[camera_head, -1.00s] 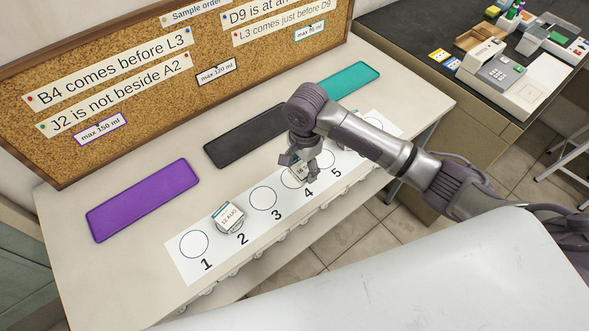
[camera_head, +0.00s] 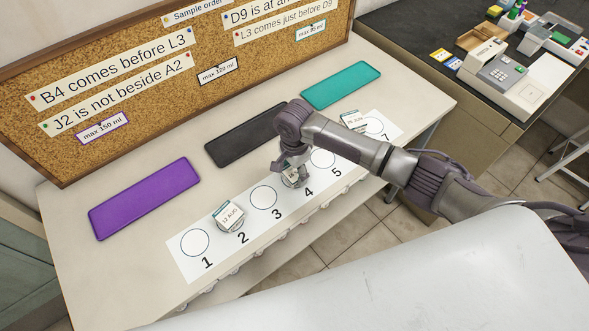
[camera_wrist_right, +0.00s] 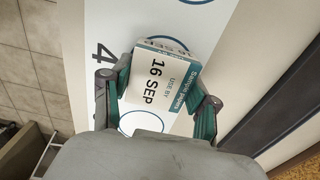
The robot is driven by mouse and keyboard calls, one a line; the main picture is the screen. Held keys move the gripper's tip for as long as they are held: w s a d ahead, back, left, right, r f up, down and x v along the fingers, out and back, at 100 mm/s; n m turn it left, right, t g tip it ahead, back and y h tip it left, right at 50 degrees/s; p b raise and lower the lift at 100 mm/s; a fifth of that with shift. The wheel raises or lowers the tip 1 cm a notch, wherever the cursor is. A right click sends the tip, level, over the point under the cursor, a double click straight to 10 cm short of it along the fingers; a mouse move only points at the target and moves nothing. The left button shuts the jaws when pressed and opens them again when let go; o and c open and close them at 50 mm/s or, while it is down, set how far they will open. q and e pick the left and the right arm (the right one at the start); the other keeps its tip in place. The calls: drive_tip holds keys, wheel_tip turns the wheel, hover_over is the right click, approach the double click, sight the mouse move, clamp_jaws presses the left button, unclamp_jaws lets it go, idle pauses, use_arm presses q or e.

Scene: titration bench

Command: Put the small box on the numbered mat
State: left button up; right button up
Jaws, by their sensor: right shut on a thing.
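The small box (camera_wrist_right: 160,78) is white with a teal band and reads "16 SEP" in the right wrist view. My right gripper (camera_head: 296,171) is shut on it, with a finger on either side. In the head view the box (camera_head: 291,180) is partly hidden by the fingers, over circle 4 of the numbered mat (camera_head: 181,268). The white mat also shows in the right wrist view (camera_wrist_right: 110,18). I cannot tell if the box touches it. My left gripper is not in view.
A "12 AUG" box (camera_head: 229,216) stands on circle 2. Another labelled box (camera_head: 353,119) is near circle 6, partly behind my arm. Circles 1, 3 and 5 look empty. Purple (camera_head: 145,198), black (camera_head: 240,137) and teal (camera_head: 341,85) pads lie behind the mat.

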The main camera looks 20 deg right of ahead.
sight(294, 171)
drive_tip(key=o, duration=1.3)
drive_tip(key=shift+c, duration=0.2)
drive_tip(key=shift+r, duration=0.1)
wheel_tip(294, 171, up, 12)
drive_tip(key=shift+b, duration=0.3)
